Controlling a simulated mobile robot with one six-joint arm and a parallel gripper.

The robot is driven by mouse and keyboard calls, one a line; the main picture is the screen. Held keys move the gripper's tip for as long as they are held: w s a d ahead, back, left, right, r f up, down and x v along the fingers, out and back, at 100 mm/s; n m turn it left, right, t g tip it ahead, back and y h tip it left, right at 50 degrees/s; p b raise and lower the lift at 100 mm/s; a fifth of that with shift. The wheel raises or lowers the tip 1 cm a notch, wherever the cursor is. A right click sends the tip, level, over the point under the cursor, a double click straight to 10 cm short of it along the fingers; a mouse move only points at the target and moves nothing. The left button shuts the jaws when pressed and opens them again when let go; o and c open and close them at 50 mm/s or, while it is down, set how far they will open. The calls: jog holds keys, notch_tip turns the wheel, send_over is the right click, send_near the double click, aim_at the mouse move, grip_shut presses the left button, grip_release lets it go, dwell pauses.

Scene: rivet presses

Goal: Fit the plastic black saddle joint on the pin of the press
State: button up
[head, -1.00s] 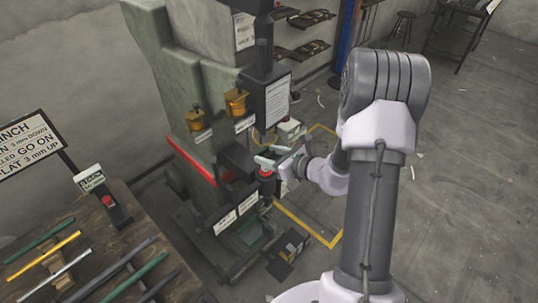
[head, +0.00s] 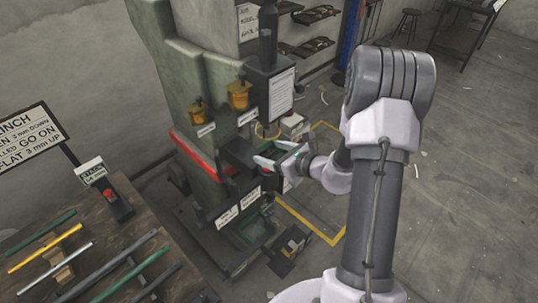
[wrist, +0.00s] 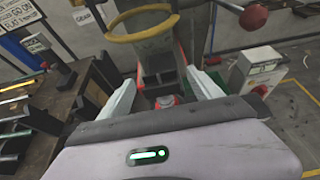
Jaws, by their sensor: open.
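The green press (head: 205,75) stands left of my arm in the head view. My gripper (head: 272,158) is open in front of its lower jaw. In the wrist view the two pale fingers of my gripper (wrist: 162,92) stand wide apart with nothing held between them. A small red-topped part (wrist: 166,101), perhaps at the press pin, shows low between the fingers. I cannot tell whether they are level with it. I cannot make out the black saddle joint in any view. My gripper and wrist hide part of the lower jaw in the head view.
A wooden bench (head: 110,260) with coloured rods lies at the left. A yellow ring guard (wrist: 143,24) and a red ball knob (wrist: 253,15) are above the fingers. A control box (wrist: 250,68) stands to the right. A foot pedal (head: 290,248) is on the floor.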

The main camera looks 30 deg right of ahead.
jog(key=p+v, duration=0.3)
jog(key=v, duration=1.4)
jog(key=shift+s+p, duration=0.25)
jog(key=shift+p, duration=0.05)
jog(key=s+a+r+n+g+y+b, duration=0.2)
jog(key=a+r+n+g, duration=0.15)
jog(key=a+n, duration=0.55)
jog(key=s+a+r+n+g+y+b, duration=0.1)
jog(key=s+a+r+n+g+b, duration=0.2)
jog(key=a+n, duration=0.6)
jog(key=s+a+r+n+h, duration=0.4)
jog(key=s+n, duration=0.3)
jog(key=n, duration=0.2)
jog(key=shift+s+a+r+n+h+b, duration=0.25)
jog(key=shift+a+r+n+h+b, duration=0.15)
jog(key=shift+h, duration=0.4)
